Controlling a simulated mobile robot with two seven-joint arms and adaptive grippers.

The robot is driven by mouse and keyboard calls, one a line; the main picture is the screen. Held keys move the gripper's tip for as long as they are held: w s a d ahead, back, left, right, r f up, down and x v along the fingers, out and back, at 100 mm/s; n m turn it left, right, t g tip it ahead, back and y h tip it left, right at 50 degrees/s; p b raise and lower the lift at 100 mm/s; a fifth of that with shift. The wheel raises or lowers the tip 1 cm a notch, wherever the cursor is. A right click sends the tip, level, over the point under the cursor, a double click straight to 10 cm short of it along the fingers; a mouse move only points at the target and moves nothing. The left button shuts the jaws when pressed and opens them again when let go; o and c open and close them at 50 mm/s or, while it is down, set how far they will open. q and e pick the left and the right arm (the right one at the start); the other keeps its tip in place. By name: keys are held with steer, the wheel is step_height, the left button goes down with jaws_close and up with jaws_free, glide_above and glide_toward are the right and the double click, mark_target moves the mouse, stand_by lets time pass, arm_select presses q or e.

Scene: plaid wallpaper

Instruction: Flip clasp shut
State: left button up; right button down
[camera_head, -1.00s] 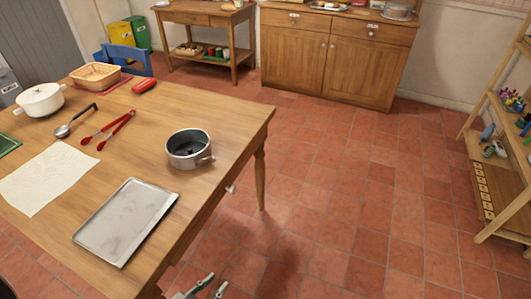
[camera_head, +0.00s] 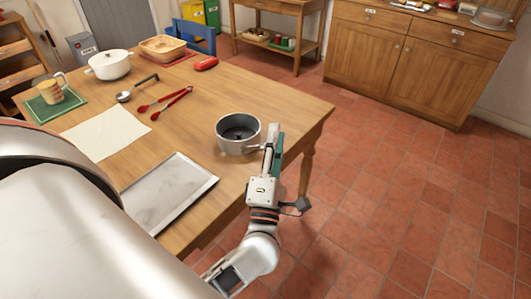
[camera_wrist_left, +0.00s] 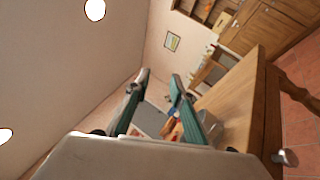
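A round grey metal pan (camera_head: 238,146) with a dark inside stands upright near the right edge of the wooden table. A small clasp-like piece sits low on its right side, partly behind my gripper, and I cannot tell how the clasp stands. My left gripper (camera_head: 275,134) is just right of the pan, fingers pointing up in the head view, empty. I cannot tell whether a finger touches the pan. My right gripper is not in view.
A metal tray (camera_head: 165,190) lies in front of the pan. Red tongs (camera_head: 172,103), a ladle (camera_head: 124,96), a cloth (camera_head: 105,132), a white pot (camera_head: 109,66) and a basket (camera_head: 162,48) are farther left. Floor right of the table edge is clear.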

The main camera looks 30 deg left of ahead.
arm_select(q)
steer(key=a+f+n+g+y, duration=0.2)
steer(key=a+n+g+y, duration=0.35)
steer(key=n, duration=0.55)
steer(key=n+g+h+b, duration=0.2)
steer(key=n+g+h, duration=0.35)
steer(key=n, duration=0.35)
glide_toward(262, 148)
steer(key=shift+g, duration=0.3)
steer(key=x, duration=0.7)
steer(key=shift+w+d+b, duration=0.15)
steer(key=shift+b, duration=0.15)
steer(key=shift+w+a+f, duration=0.15)
steer(key=shift+w+a, duration=0.1)
steer(key=shift+a, duration=0.05)
jaws_close()
